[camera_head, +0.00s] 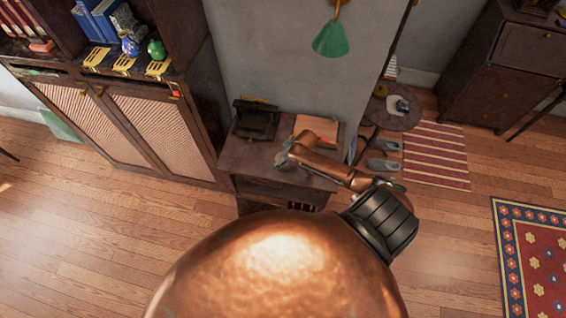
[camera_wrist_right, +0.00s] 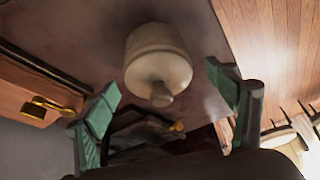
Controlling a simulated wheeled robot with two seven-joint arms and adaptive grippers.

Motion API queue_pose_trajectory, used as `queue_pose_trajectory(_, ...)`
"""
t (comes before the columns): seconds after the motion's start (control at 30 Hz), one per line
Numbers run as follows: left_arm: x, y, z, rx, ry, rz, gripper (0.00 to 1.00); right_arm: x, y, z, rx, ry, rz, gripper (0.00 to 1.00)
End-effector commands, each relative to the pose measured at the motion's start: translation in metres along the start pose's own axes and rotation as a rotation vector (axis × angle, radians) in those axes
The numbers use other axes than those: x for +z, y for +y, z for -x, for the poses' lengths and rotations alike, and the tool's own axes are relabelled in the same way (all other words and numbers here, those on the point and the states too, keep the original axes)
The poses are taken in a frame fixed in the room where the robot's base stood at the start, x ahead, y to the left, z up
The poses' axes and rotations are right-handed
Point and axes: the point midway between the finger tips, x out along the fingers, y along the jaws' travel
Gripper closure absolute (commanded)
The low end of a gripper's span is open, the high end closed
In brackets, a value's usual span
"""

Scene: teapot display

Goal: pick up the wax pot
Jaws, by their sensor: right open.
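The wax pot (camera_wrist_right: 160,55) shows in the right wrist view as a cream, rounded pot with a small knob, on a dark wooden table top (camera_wrist_right: 85,30). My right gripper (camera_wrist_right: 161,82) is open, with a green-padded finger to either side of the pot's line and visible gaps between. I cannot tell how far the fingertips are from it in depth. In the head view my right gripper (camera_head: 285,157) is over the small dark table (camera_head: 240,158), and I cannot make out the pot clearly there. My left gripper is not in view.
On the small table a dark box-like object (camera_head: 255,121) stands at the back left and an orange flat item (camera_head: 317,127) at the back right, close to the gripper. A tall cabinet (camera_head: 160,125) stands to the left. Wooden floor (camera_head: 90,240) is clear in front.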

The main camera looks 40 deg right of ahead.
Motion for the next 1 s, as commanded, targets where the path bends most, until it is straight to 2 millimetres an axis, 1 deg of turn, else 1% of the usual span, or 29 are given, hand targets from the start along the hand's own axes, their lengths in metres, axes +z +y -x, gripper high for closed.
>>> queue_pose_trajectory(0.27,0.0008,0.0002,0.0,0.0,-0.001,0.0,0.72,-0.0004,-0.0001,-0.0022,0.0,0.001,0.001,0.22)
queue_pose_trajectory(1.0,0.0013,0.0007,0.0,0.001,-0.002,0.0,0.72,0.0001,-0.0004,-0.0022,0.0,0.0,0.0,0.73)
